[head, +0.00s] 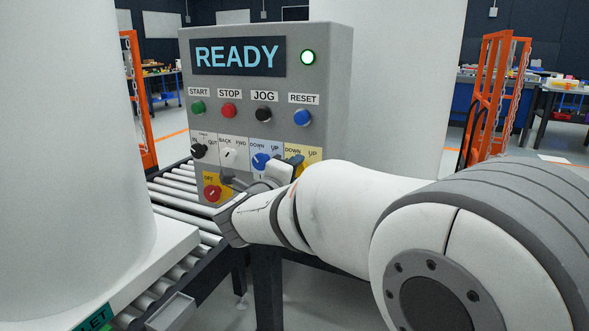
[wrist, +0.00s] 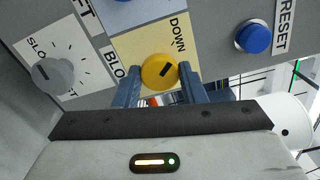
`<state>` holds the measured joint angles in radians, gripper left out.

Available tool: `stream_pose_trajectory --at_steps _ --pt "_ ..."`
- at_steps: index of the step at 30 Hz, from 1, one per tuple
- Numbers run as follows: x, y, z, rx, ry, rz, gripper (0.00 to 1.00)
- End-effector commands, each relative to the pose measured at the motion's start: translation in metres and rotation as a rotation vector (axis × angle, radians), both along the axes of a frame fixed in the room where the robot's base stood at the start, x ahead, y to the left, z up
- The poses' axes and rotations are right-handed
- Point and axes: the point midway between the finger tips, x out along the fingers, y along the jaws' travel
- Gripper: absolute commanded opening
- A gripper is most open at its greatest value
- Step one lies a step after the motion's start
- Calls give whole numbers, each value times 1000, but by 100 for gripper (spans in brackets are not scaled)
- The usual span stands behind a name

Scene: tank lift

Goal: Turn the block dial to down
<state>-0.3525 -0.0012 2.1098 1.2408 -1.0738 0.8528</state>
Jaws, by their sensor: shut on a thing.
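The block dial (wrist: 159,71) is a round yellow knob with a short black mark on its right half. It sits on a yellow panel (wrist: 140,45) with the word DOWN and part of the word BLOCK visible in the wrist view. My gripper (wrist: 160,78) is shut on the dial, with one blue-grey finger on each side. The mark slants toward the upper right, on the side of the word DOWN. In the head view the yellow panel (head: 311,156) shows DOWN and UP at the right end of the dial row. My gripper and arm hide the dial there.
A roller conveyor (head: 180,190) runs beside the box.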

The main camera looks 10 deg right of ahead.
Motion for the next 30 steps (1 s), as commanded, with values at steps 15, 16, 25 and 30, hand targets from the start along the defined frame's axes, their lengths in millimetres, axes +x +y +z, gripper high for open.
stream_pose_trajectory --at_steps 15,16,25,30 --pt "-1 -1 -3 -17 17 -3 14" --pt "-1 -1 -3 -17 17 -3 38" --pt "0 0 -1 -17 15 -1 59" --pt "0 0 -1 -16 13 0 59"
